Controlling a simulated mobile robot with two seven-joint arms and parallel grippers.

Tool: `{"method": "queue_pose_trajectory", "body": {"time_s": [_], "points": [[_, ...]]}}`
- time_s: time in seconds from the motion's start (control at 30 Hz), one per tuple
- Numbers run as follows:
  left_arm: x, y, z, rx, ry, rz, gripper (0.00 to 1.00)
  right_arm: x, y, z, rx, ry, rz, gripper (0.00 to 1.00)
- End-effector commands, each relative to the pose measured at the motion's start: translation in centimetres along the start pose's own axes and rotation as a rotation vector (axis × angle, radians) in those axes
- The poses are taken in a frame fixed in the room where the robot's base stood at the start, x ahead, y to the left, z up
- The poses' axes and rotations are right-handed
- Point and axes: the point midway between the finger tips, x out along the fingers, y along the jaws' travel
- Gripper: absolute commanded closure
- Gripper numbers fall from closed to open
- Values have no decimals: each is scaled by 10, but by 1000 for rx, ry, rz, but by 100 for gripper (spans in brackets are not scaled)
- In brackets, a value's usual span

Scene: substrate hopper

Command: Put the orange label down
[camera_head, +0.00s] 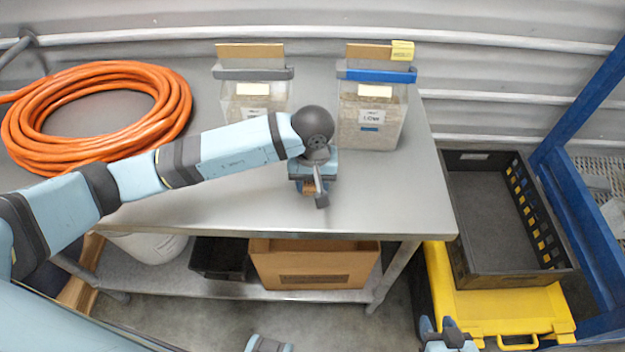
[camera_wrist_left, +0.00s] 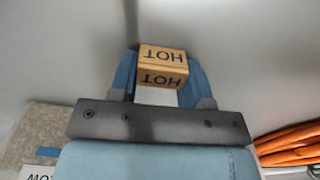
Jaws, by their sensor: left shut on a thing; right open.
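The orange label is a small orange-tan block marked HOT (camera_wrist_left: 162,68), upside down in the left wrist view. My left gripper (camera_wrist_left: 160,88) is shut on it, with a blue finger on each side. In the head view the left gripper (camera_head: 314,186) hangs over the front middle of the grey table (camera_head: 240,205), and a bit of the orange label (camera_head: 309,187) shows under it. I cannot tell whether the label touches the table. My right gripper (camera_head: 448,338) is open at the bottom edge, partly cut off, away from the table.
Two clear hoppers of granules stand at the back: one with a grey band (camera_head: 252,74), one with a blue band (camera_head: 378,76) and yellow tag (camera_head: 402,51). An orange hose coil (camera_head: 160,125) lies left. A black crate (camera_head: 490,270) stands right. The table's front right is clear.

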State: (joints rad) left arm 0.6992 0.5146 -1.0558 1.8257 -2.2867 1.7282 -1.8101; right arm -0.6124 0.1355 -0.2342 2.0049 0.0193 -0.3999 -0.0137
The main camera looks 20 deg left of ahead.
Motion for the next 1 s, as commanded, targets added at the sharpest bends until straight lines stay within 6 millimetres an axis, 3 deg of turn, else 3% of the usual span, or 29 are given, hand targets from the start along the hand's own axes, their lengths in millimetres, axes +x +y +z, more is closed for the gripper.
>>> {"method": "queue_pose_trajectory", "body": {"time_s": [0.03,0.13,0.53,1.0], "points": [[2,0,0,0,0,0,52,1,0,2,1,-3,0,57],[1,0,0,0,0,0,31,0,0,2,1,-6,0,57],[-7,0,0,0,1,1,31,-3,0,-5,-2,4,1,57],[-100,0,-1,2,3,1,31,4,0,6,8,-10,-1,57]]}}
